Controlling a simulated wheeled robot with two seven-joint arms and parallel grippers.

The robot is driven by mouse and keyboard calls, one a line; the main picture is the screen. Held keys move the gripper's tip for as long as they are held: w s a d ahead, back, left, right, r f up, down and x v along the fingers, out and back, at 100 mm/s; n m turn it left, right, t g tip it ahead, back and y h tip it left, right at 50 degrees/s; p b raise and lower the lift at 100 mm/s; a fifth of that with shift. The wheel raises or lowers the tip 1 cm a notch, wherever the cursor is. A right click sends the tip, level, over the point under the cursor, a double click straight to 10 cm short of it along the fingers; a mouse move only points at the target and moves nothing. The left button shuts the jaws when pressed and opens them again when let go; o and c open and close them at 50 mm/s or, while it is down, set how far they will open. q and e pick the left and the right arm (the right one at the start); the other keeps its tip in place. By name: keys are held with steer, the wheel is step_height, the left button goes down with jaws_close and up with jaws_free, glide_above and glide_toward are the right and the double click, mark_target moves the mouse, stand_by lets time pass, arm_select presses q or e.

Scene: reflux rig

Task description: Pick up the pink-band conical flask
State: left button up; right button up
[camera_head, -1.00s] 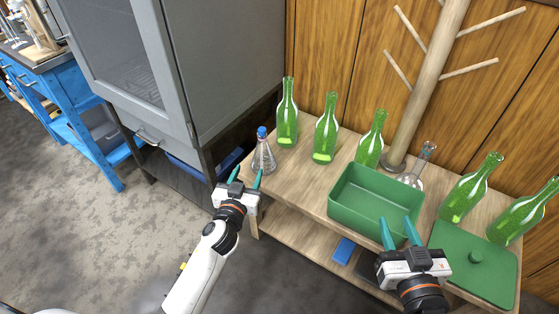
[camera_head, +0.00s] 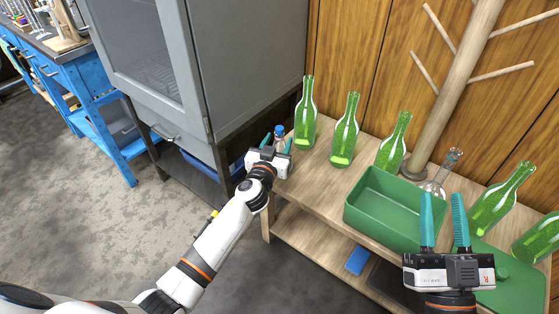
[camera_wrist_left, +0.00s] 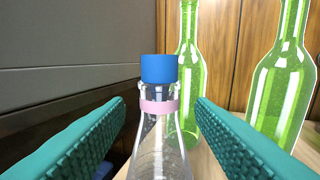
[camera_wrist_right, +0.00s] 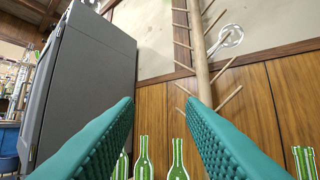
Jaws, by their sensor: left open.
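The pink-band conical flask (camera_wrist_left: 158,135) is clear glass with a blue cap and a pink band at its neck. It stands upright at the left end of the wooden bench. In the head view its blue cap (camera_head: 279,131) shows between my left fingers, and its body is mostly hidden by my gripper. My left gripper (camera_head: 277,141) is open, with one finger on each side of the flask's neck. In the left wrist view gaps show between both fingers and the neck. My right gripper (camera_head: 444,222) is open and empty over the right part of the bench.
Several green bottles (camera_head: 344,140) stand along the back of the bench. A green open box (camera_head: 372,222) sits in the middle, with a clear round flask (camera_head: 440,183) behind it. A grey cabinet (camera_head: 245,70) stands close left of the flask. A pegged wooden stand (camera_head: 455,85) rises behind.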

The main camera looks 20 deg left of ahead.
arm_select(q)
steer(key=shift+w, duration=0.95)
steer(key=shift+c, duration=0.2)
steer(key=shift+r, duration=0.1)
jaws_close()
